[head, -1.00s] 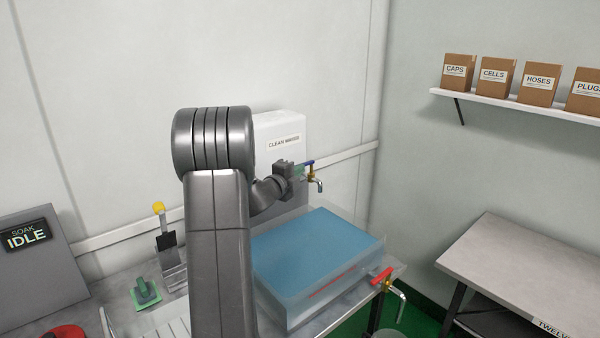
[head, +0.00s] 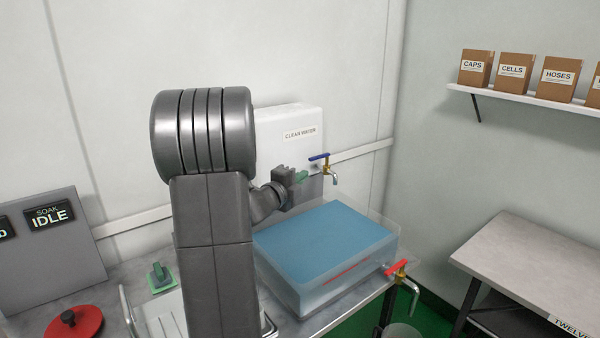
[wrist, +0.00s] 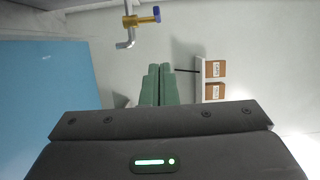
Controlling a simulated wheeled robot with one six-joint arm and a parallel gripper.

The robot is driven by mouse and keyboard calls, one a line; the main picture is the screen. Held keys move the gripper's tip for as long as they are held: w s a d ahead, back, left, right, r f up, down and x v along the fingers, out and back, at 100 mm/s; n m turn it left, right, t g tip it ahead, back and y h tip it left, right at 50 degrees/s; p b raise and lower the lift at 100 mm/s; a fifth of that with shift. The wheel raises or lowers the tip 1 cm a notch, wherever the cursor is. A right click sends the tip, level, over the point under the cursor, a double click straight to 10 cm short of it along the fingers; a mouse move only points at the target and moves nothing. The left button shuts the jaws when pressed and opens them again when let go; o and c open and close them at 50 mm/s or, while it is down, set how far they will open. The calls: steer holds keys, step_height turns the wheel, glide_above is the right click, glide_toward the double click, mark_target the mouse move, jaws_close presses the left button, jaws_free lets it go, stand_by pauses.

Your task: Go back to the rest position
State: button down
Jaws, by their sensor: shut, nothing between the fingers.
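My gripper (head: 301,176) is to the left of the blue-handled tap (head: 325,165), above the far side of the water-filled clear tank (head: 345,270). In the wrist view its green fingers (wrist: 159,85) are together with nothing between them. The tap also shows in the wrist view (wrist: 135,20), above and left of the fingers and apart from them. My arm hides part of the bench and the tank's left end.
A white clean water container (head: 285,120) stands behind my gripper. A red-handled tap (head: 398,268) is at the tank's right front. A soak panel (head: 45,255) reading IDLE and a red lid (head: 75,328) are at left. A table (head: 530,260) and a shelf with boxes (head: 475,68) are at right.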

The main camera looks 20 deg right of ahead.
steer(key=shift+s+a, duration=0.1)
stand_by(0.3)
steer(key=p, duration=0.2)
glide_toward(321, 156)
steer(key=shift+x, duration=2.6)
steer(key=shift+s, duration=0.1)
